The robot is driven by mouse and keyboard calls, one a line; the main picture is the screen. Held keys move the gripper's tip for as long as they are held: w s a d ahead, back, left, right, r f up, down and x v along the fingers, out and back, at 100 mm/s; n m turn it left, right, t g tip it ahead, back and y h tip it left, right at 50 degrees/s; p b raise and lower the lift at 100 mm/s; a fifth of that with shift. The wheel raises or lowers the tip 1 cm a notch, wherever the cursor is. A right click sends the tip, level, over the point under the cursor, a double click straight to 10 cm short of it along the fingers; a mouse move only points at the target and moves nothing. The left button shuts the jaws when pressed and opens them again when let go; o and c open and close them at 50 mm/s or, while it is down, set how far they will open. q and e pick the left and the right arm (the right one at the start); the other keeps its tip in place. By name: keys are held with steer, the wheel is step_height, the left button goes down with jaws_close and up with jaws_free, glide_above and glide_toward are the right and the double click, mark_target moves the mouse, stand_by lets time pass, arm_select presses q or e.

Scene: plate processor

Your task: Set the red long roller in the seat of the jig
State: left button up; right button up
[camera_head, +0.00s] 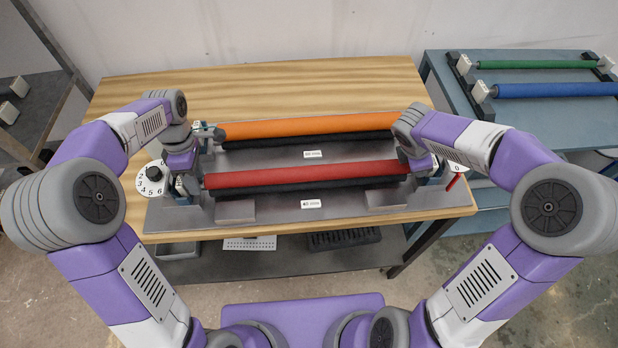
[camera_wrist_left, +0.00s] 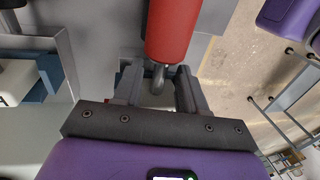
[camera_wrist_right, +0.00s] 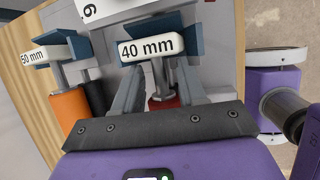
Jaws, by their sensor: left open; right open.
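My left gripper (camera_wrist_left: 160,90) is at the roller's left end. Its open fingers stand either side of the metal end pin (camera_wrist_left: 158,76), with the red body (camera_wrist_left: 172,30) beyond. My right gripper (camera_wrist_right: 160,90) is open around the roller's right end, where a little red (camera_wrist_right: 165,102) shows below a block labelled 40 mm (camera_wrist_right: 150,48). Whether the fingers touch the pins cannot be told. The seat itself is hidden.
An orange roller (camera_head: 310,126) lies behind the red one, beside another black roller. A numbered dial (camera_head: 151,178) stands at the jig's left. A blue side table (camera_head: 540,115) at right holds green (camera_head: 535,64) and blue (camera_head: 555,90) rollers. The wooden table's back (camera_head: 260,85) is clear.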

steer(key=shift+a+r, duration=0.1)
steer(key=shift+r, duration=0.05)
arm_select(q)
step_height(320, 180, up, 12)
steer(key=w, duration=0.2)
steer(key=shift+w, duration=0.2)
arm_select(e)
steer(key=v, duration=1.1)
steer(key=shift+a+r, duration=0.15)
steer(key=shift+r, duration=0.15)
